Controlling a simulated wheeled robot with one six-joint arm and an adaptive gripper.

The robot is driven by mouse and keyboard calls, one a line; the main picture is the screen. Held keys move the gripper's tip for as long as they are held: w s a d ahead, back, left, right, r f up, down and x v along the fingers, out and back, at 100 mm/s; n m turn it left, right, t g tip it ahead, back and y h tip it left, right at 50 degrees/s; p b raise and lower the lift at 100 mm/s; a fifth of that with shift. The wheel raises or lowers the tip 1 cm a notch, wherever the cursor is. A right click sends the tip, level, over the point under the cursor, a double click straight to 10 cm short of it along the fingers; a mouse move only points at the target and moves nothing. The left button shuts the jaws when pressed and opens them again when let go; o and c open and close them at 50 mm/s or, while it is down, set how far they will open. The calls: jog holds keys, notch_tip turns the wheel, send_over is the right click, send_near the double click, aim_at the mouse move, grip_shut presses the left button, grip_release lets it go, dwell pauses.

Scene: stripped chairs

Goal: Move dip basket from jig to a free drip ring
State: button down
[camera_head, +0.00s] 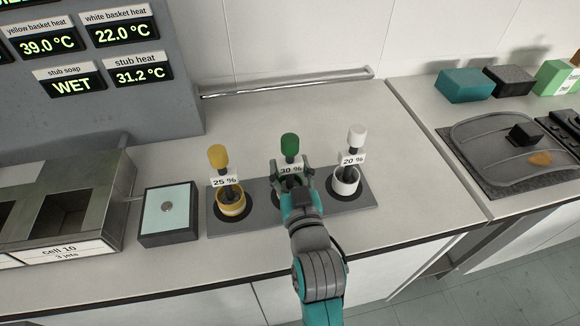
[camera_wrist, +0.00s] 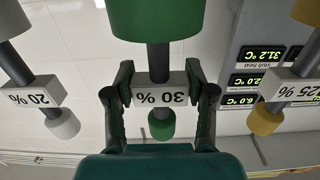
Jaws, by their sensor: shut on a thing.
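The green dip basket (camera_head: 290,146) with a "30 %" tag is in the middle place of a dark grey jig plate (camera_head: 338,204). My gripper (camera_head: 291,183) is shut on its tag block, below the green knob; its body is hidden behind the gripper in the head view. In the wrist view, which is upside down, my fingers (camera_wrist: 160,88) flank the tag of the green basket (camera_wrist: 157,15). A yellow "25 %" basket (camera_head: 231,203) stands at left and a white "20 %" basket (camera_head: 345,182) at right, both upright. I cannot make out a drip ring.
A square box with a pale top (camera_head: 167,208) stands left of the jig, beside a metal bath (camera_head: 70,205) labelled "cell 10". Readout displays (camera_head: 75,80) are on the grey panel. The counter behind and right of the jig is clear. Another counter (camera_head: 425,105) holds blocks and a tray.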

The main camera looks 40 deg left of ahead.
jog(key=shift+f, duration=0.3)
jog(key=shift+f, duration=0.55)
jog(key=shift+c, duration=1.9)
grip_release()
jog(key=shift+s+f, duration=0.1)
jog(key=shift+r, duration=0.2)
jog(key=r+v, duration=0.1)
jog(key=v, duration=1.1)
jog(key=shift+r, duration=0.25)
